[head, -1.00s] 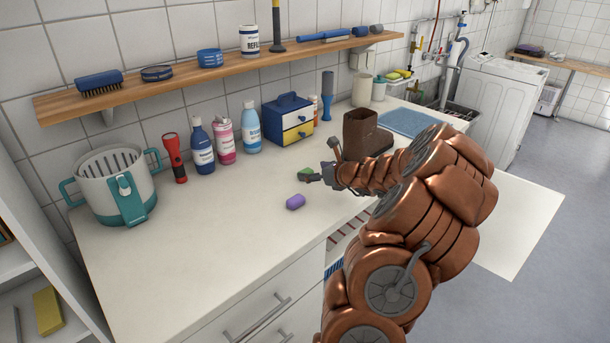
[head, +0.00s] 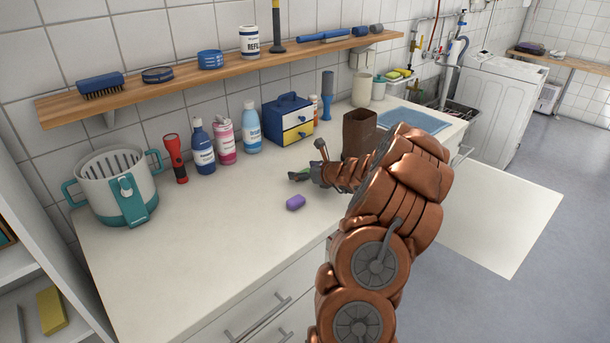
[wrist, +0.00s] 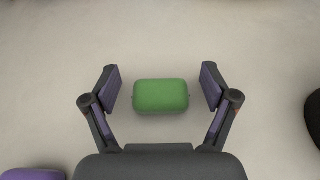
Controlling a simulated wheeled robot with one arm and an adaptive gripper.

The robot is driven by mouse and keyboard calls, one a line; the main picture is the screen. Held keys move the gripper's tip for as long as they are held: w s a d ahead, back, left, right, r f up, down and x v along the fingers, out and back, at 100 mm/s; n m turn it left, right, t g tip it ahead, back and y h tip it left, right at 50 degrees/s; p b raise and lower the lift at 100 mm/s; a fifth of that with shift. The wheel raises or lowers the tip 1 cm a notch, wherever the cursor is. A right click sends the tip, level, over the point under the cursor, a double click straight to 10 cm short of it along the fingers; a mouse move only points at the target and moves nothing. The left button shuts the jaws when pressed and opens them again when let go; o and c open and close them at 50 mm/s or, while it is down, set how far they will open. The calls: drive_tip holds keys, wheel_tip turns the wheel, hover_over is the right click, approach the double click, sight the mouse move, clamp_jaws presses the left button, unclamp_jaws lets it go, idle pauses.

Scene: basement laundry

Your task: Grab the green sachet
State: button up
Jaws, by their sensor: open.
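The green sachet (wrist: 161,95) is a small rounded green block lying on the pale countertop. In the wrist view it sits between the two fingers of my gripper (wrist: 162,88), with a gap on each side. My gripper is open and touches neither side of it. In the head view my gripper (head: 302,175) is low over the counter, and only a bit of the green sachet (head: 298,176) shows; my arm and fingers hide the rest.
A purple sachet (head: 295,202) lies just in front of my gripper, and its edge shows in the wrist view (wrist: 34,174). A brown container (head: 359,133) stands close behind my arm. A small drawer box (head: 288,121) and bottles (head: 250,128) line the wall. The front left counter is clear.

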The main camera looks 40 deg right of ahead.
sight(304, 170)
drive_tip(key=c, duration=0.9)
drive_tip(key=shift+c, duration=0.2)
drive_tip(key=shift+r, duration=0.55)
wheel_tip(304, 170, up, 2)
drive_tip(key=shift+r, duration=0.15)
drive_tip(key=s+d, duration=0.1)
drive_tip(key=s, duration=0.4)
drive_tip(key=s+d+r+b, duration=0.1)
drive_tip(key=s, duration=0.4)
drive_tip(key=s+d+b, duration=0.1)
drive_tip(key=s, duration=0.4)
drive_tip(key=shift+s+r, duration=0.3)
drive_tip(key=shift+s, duration=0.1)
